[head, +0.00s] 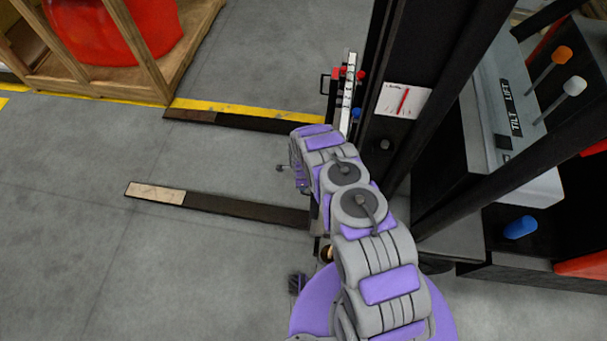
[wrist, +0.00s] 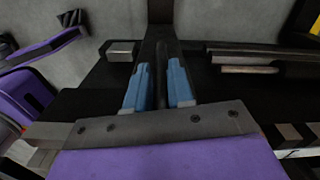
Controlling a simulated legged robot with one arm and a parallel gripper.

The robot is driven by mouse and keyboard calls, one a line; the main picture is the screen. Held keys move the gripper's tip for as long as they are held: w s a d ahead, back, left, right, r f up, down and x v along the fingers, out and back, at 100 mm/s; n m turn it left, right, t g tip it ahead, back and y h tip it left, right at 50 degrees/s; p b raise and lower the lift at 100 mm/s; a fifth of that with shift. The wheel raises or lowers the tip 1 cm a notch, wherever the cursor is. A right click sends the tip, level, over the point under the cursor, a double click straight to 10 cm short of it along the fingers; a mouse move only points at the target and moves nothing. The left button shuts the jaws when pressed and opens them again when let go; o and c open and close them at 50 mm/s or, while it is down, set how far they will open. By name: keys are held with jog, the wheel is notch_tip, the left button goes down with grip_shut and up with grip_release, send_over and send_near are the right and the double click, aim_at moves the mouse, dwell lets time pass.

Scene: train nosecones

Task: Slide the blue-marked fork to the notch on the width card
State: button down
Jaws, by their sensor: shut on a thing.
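Two dark forks of a forklift reach out to the left in the head view. The near fork (head: 235,207) has a pale tip, and the far fork (head: 250,123) has a brown tip. I cannot make out a blue mark on either fork. The width card (head: 403,99), white with a red line, is on the dark mast at right. In the wrist view, my gripper (wrist: 159,72) has its two blue fingers shut on a dark upright piece, which lines up with a fork (wrist: 158,32). In the head view my arm hides the grip.
A pale upright scale (head: 348,92) with red pieces and a blue knob (head: 357,113) stands beside the mast. A wooden crate (head: 150,85) with a red object is at upper left, by a yellow floor line. The grey floor (head: 80,260) at left is clear.

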jog(key=shift+s+a, duration=0.25)
jog(key=shift+s, duration=0.05)
jog(key=c, duration=1.1)
grip_release()
jog(key=shift+r, duration=0.15)
jog(key=shift+d+r, duration=0.1)
jog(key=shift+r, duration=0.2)
notch_tip(320, 180, up, 16)
jog(key=p, duration=0.3)
jog(key=shift+a+r, duration=0.2)
